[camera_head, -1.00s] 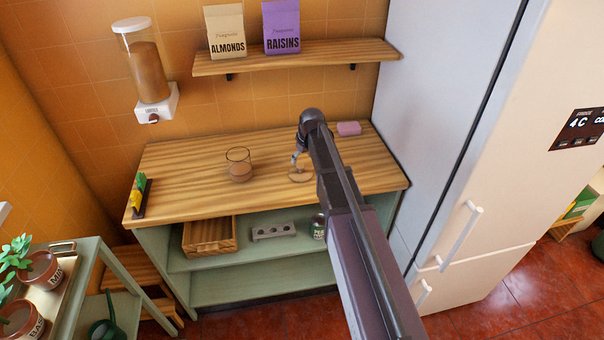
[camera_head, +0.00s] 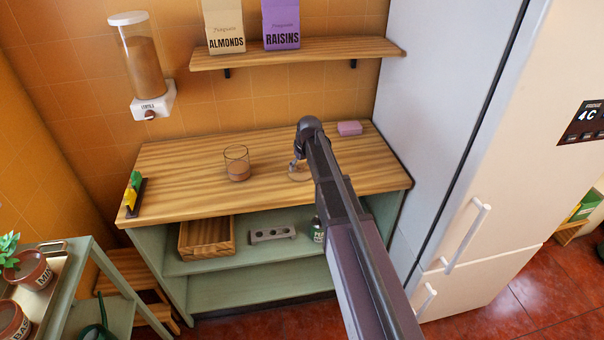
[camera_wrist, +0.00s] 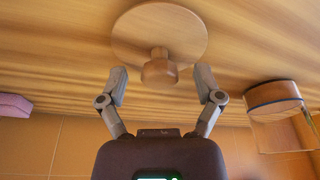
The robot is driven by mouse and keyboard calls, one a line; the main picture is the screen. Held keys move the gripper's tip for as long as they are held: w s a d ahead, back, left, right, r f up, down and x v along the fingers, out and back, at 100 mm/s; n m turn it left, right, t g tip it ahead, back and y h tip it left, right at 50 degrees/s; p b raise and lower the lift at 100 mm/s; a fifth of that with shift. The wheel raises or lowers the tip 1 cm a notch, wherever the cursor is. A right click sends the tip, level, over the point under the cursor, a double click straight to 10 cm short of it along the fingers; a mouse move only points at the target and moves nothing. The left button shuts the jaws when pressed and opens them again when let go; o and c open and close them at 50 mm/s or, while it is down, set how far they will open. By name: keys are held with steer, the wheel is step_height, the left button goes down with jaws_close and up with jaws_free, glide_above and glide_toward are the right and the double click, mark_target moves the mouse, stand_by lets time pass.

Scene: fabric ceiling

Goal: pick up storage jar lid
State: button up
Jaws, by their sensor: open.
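The storage jar lid is a round wooden disc with a knob (camera_wrist: 160,70), lying on the wooden counter. In the head view the lid (camera_head: 300,176) is partly hidden by my arm. My gripper (camera_wrist: 160,74) is open, with one finger on each side of the knob in the wrist view. A gap shows between each finger and the knob. In the head view my gripper (camera_head: 296,166) is small, just above the lid. The glass storage jar (camera_head: 237,165) stands open on the counter left of the lid, with brownish contents low inside.
A pink sponge-like block (camera_head: 349,128) lies at the back of the counter, near the fridge (camera_head: 440,100). A wall shelf (camera_head: 300,54) holds two bags above. A small holder with yellow and green items (camera_head: 133,195) stands at the counter's left end.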

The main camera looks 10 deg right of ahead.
mark_target(301, 164)
steer(key=shift+c, duration=0.2)
steer(key=c, duration=1.1)
steer(key=shift+r, duration=0.2)
step_height(301, 164, up, 3)
steer(key=p, duration=0.3)
steer(key=s+a, duration=0.1)
steer(key=s, duration=0.4)
steer(key=s+a+r+p, duration=0.1)
steer(key=s, duration=0.4)
steer(key=s+a+p, duration=0.1)
steer(key=s+a, duration=0.1)
steer(key=s, duration=0.3)
steer(key=shift+s+a+r, duration=0.1)
steer(key=shift+s+r, duration=0.15)
steer(key=shift+r, duration=0.05)
step_height(301, 164, up, 10)
steer(key=p, duration=0.9)
steer(key=shift+f+p, duration=0.2)
steer(key=shift+p, duration=0.15)
